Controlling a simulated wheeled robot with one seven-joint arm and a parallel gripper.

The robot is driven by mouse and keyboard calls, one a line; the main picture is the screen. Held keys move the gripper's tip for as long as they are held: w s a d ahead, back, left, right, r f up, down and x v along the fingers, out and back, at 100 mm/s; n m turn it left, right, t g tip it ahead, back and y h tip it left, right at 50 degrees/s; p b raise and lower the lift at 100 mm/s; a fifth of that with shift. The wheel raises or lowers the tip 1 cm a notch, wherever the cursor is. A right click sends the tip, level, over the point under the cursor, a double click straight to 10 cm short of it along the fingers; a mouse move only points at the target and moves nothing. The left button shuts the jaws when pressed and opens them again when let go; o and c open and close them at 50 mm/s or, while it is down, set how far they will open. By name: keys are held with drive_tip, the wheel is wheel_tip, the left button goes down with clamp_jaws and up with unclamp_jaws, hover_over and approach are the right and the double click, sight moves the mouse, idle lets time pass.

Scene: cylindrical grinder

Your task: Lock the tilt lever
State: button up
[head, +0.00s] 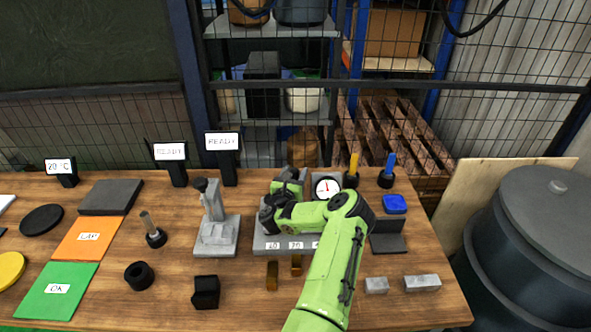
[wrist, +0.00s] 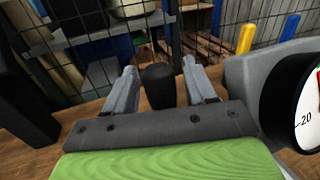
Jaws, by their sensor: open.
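My gripper (wrist: 159,76) is open, with its two grey fingers apart. A black rounded knob (wrist: 159,88), which looks like the tilt lever's handle, stands between the fingers with a gap on both sides. In the head view my gripper (head: 272,208) is at the left part of a grey fixture (head: 262,243) with number labels on its front. The fixture's round white dial (head: 327,187) has a red needle and sits right of the gripper. The dial's edge also shows at right in the wrist view (wrist: 305,120). In the head view my gripper and arm hide the lever.
A grey stand with a black ball knob (head: 216,228) is left of the fixture. Small brass blocks (head: 272,276) lie in front. Yellow (head: 353,168) and blue (head: 389,168) handled tools stand behind right. Display signs (head: 222,142) stand at the back left.

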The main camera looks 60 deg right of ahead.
drive_tip(key=shift+a, duration=0.1)
clamp_jaws()
drive_tip(key=shift+f+b, duration=0.1)
drive_tip(key=shift+b, duration=0.2)
drive_tip(key=b, duration=0.2)
drive_tip(key=shift+a+f+h+b, duration=0.15)
drive_tip(key=shift+h+b, duration=0.2)
drive_tip(key=shift+h, duration=0.05)
drive_tip(key=a+h+b, duration=0.1)
drive_tip(key=b, duration=0.4)
drive_tip(key=shift+s+m, duration=0.3)
drive_tip(key=shift+s+a+h+b, duration=0.15)
drive_tip(key=shift+a+h+b, duration=0.15)
drive_tip(key=shift+b, duration=0.9)
drive_tip(key=shift+s+a+r+b, duration=0.15)
drive_tip(key=shift+r+b, duration=0.1)
drive_tip(key=shift+b, duration=0.2)
